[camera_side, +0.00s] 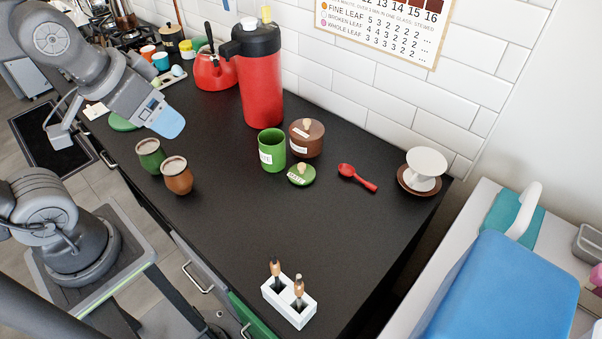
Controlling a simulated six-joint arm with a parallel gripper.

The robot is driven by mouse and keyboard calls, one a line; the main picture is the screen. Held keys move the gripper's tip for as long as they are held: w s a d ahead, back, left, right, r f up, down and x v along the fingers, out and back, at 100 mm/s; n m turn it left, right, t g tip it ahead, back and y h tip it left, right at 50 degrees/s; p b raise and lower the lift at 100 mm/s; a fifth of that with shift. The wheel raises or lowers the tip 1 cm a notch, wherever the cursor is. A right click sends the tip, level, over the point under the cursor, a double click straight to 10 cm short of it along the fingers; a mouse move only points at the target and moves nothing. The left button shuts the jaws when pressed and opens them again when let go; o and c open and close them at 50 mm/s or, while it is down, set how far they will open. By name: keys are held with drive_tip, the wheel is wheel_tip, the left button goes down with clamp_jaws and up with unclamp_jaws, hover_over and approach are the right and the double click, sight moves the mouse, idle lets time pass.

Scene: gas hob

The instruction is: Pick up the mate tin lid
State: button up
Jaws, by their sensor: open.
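A small green lid (301,174) with a pale knob and a white label lies on the dark counter. It is beside a green cylindrical tin (272,150), which stands upright with its top uncovered. A brown tin (306,143) with its lid on stands just behind them. The labels are too small to read, so I cannot tell from them which is mate; the loose lid is the green one. My gripper (166,120), with a blue tip, is open above the counter at the upper left, well away from the green lid. I see nothing held in it.
A red flask (258,80) and red kettle (214,72) stand at the back. Two cups, green (150,156) and brown (177,177), stand near the front edge. A red spoon (358,178), white dripper (425,170) and white holder (289,303) are rightward. The middle front counter is clear.

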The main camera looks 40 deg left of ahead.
drive_tip(key=shift+c, duration=1.1)
drive_tip(key=m+g, duration=0.6)
drive_tip(key=m, duration=1.1)
hover_over(302, 165)
drive_tip(key=f, duration=2.4)
drive_tip(key=shift+d, duration=0.35)
drive_tip(key=shift+a+f, duration=0.2)
drive_tip(key=shift+f, duration=1.15)
drive_tip(key=shift+a+f, duration=0.2)
drive_tip(key=shift+f, duration=1.1)
